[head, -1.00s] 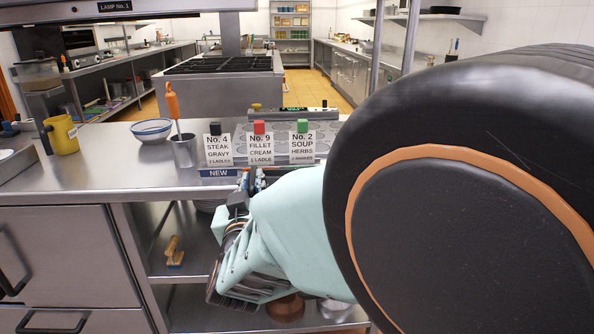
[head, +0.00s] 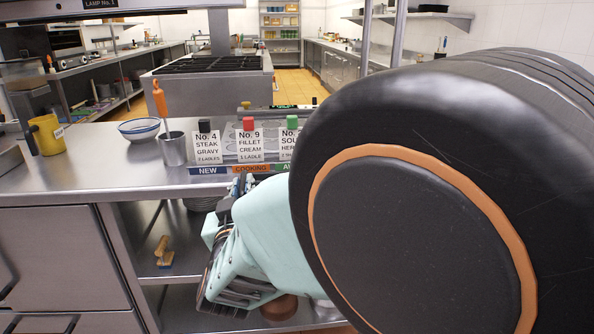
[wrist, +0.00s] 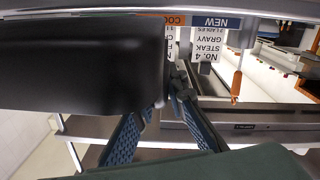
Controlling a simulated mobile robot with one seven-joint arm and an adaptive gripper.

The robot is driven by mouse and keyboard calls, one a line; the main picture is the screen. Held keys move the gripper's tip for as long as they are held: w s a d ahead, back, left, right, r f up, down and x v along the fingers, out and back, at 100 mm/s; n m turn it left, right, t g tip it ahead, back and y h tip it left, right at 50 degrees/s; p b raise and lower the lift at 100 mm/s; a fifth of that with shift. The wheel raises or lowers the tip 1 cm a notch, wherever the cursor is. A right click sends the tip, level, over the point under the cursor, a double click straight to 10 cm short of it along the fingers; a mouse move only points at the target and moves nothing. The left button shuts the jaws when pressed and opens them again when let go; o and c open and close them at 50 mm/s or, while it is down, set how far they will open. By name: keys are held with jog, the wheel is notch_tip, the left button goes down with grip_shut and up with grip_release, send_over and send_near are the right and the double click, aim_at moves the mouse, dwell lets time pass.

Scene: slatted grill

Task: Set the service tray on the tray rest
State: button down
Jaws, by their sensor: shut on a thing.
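My gripper (head: 238,186) is in front of the counter's front edge in the head view, just below the label strip and largely hidden by my wrist. In the wrist view, its two blue mesh-sided fingers (wrist: 160,145) reach to a dark green-grey flat surface along the bottom. This surface looks like the service tray (wrist: 185,166), held close to the camera; only part of it shows, and its far edges are out of frame. The tray cannot be made out in the head view. I cannot pick out the tray rest with certainty in either view.
The steel counter (head: 95,170) carries a yellow jug (head: 47,135), a bowl (head: 138,129) and a steel pot (head: 172,150) with an orange-handled tool. Order cards (head: 208,146) stand above the label strip. Below, an open shelf (head: 185,262) holds a wooden-handled item. My arm hides the right side.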

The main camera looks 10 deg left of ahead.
jog(key=shift+f+b, duration=1.7)
jog(key=shift+f, duration=0.55)
jog(key=shift+f+b, duration=0.55)
jog(key=shift+f, duration=0.1)
jog(key=c, duration=1.9)
grip_release()
jog(key=shift+c, duration=0.2)
jog(key=shift+o, duration=0.5)
jog(key=shift+f, duration=0.1)
